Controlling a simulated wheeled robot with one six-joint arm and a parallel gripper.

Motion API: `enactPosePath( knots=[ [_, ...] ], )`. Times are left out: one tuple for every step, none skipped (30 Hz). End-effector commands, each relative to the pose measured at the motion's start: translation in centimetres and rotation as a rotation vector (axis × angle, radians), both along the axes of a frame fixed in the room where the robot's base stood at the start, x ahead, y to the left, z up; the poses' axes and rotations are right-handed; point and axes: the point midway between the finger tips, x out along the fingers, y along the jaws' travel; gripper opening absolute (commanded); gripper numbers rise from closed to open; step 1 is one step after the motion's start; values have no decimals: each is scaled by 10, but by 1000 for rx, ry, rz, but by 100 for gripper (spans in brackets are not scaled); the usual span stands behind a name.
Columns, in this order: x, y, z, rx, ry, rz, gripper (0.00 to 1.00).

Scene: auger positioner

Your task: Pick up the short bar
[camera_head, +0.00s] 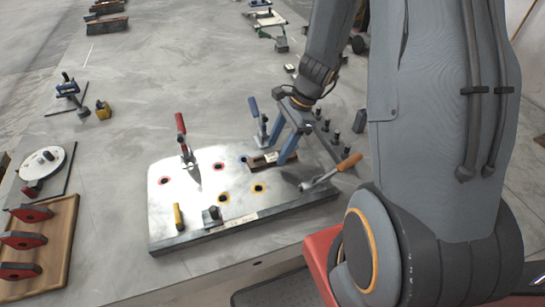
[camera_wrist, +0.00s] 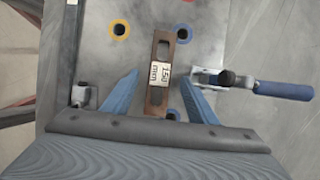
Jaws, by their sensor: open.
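A brown metal bar (camera_wrist: 156,100) with a slot and a white label reading "150 mm" lies on the silver plate (camera_wrist: 110,60). In the head view the bar (camera_head: 259,163) is near the plate's (camera_head: 220,190) back right part, partly hidden by my gripper. My gripper (camera_head: 268,160) is open, its blue fingers pointing down around the bar. In the wrist view my gripper (camera_wrist: 160,76) has one finger on each side of the bar, with a visible gap on both sides. Whether the fingertips touch the plate cannot be told.
A blue-handled clamp (camera_wrist: 270,90) stands beside the bar. A red-handled clamp (camera_head: 184,140) and an orange-handled clamp (camera_head: 335,175) stand on the plate's edges. Several dark knobs (camera_head: 336,138) stand at right. A wooden tray (camera_head: 68,245) with red parts is at far left.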

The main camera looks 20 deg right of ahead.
Motion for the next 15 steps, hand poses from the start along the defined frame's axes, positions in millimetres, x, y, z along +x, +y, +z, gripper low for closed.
enactPosePath(
  knots=[
    [-1,3,-6,1,4,-1,53],
    [-1,5,-9,1,3,1,53],
    [-1,6,-12,1,2,1,53],
    [-1,7,-14,1,2,1,53],
    [-1,7,-15,1,2,1,53],
    [0,8,-17,0,1,1,53],
    [0,8,-17,-1,0,1,53],
    [0,8,-17,-1,0,1,53],
    [0,8,-17,-1,0,1,53],
    [0,8,-17,-1,0,1,53],
    [0,8,-17,-1,0,1,53],
    [0,8,-17,-1,0,1,53],
    [0,8,-17,-1,0,1,53],
    [0,8,-17,-1,0,1,50],
    [0,8,-17,-1,0,1,43]
  ],
)
